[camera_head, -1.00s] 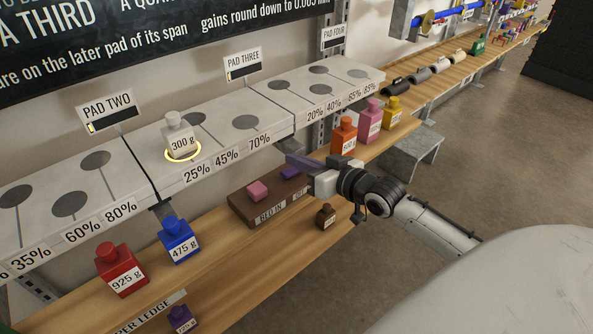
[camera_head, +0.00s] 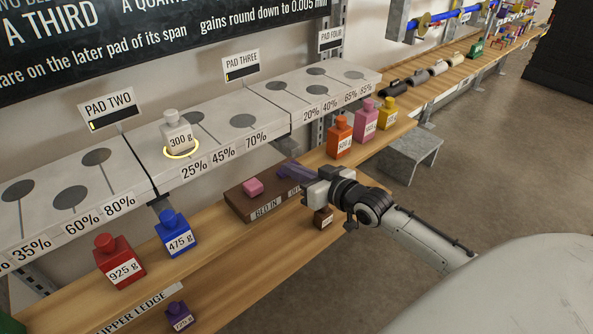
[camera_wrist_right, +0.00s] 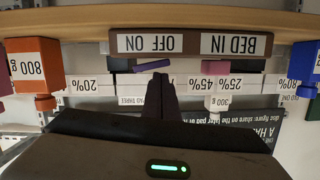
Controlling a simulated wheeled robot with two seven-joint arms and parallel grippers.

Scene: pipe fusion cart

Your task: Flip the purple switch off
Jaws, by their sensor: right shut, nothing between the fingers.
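A brown switch box (camera_head: 242,207) lies on the wooden ledge below the pads, with a pink switch (camera_head: 253,186) above its BED IN label. In the right wrist view, upside down, the purple switch (camera_wrist_right: 152,65) sits by the ON/OFF label and is tilted. In the head view I cannot separate it from my fingers. My right gripper (camera_head: 287,168) is shut and empty, its fingers over the right end of the box. In the wrist view its fingertips (camera_wrist_right: 160,76) are right at the purple switch; I cannot tell whether they touch. My left gripper is not in view.
A small brown weight (camera_head: 323,216) stands just below my right gripper. An orange weight (camera_head: 340,136) stands beyond it. The pad shelf (camera_head: 215,135), with a 300 g weight (camera_head: 178,133), runs above the box. Blue (camera_head: 176,235) and red weights (camera_head: 119,262) stand to the left.

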